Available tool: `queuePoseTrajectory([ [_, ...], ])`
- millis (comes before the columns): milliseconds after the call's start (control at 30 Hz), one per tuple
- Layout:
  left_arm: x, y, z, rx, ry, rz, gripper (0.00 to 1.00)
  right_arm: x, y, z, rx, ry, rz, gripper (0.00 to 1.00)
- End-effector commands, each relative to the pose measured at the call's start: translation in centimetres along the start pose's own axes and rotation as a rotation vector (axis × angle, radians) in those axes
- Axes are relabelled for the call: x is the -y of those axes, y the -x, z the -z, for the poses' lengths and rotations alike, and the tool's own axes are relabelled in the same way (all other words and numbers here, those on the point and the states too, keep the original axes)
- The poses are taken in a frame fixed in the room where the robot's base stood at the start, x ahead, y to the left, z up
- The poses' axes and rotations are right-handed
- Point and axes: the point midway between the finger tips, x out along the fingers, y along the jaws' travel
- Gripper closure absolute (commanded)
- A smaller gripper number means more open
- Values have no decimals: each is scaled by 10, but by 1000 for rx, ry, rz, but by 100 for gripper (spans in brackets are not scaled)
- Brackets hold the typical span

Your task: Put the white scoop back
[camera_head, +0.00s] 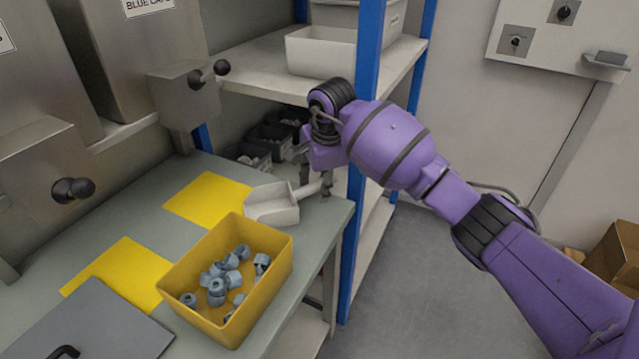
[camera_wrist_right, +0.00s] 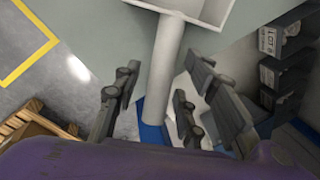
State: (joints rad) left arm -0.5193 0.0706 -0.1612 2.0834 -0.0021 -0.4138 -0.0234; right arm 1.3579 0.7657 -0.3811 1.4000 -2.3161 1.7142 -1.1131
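The white scoop (camera_head: 270,205) lies at the far right end of the grey-green table (camera_head: 325,216), beside the yellow bin (camera_head: 178,262), its handle pointing right. My right gripper (camera_head: 314,182) is at the handle, fingers pointing down. In the right wrist view, the scoop's handle (camera_wrist_right: 166,58) runs between the fingers of the open right gripper (camera_wrist_right: 160,78), with a gap visible on each side. The scoop's pan shows only in part at the top of that view. My left gripper is in neither view.
The yellow bin holds several grey-blue caps (camera_head: 228,272). Yellow mats (camera_head: 206,198) and a dark grey plate (camera_head: 85,325) lie on the table. A blue shelf post (camera_head: 362,225) stands close behind my right gripper. A white bin (camera_head: 322,52) sits on the shelf above.

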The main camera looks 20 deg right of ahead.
Motion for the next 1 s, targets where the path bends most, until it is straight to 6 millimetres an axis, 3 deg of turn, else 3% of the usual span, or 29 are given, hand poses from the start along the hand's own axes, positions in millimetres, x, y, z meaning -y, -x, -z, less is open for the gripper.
queuePoseTrajectory([
  [267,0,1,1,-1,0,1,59,2,12,0,-1,1,3,62],
  [700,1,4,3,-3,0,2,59,2,101,1,-2,1,3,62],
  [1000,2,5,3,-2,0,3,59,1,123,0,-1,0,-1,62],
])
